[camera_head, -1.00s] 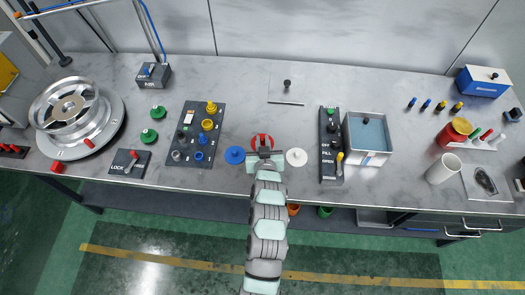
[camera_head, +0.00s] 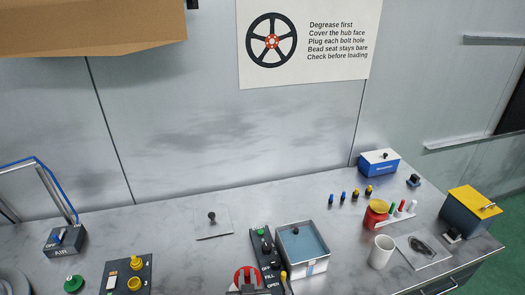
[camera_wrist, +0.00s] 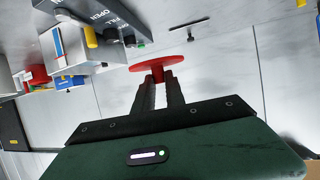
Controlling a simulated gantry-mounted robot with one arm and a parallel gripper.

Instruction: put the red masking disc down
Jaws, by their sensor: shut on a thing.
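My gripper (camera_wrist: 158,80) is shut on that stem, and the disc sits just beyond the finger ends. In the head view only the tip of my gripper (camera_head: 246,288) shows, in front of the disc. Whether the disc touches the bench cannot be told.
The control strip (camera_head: 266,262) and a grey tank with blue inside (camera_head: 324,243) stand right of the disc. A flat plate with a black knob (camera_head: 213,225) lies behind it. A white cup (camera_head: 381,252) and red can (camera_head: 376,213) are farther right. Bench between plate and strip is bare.

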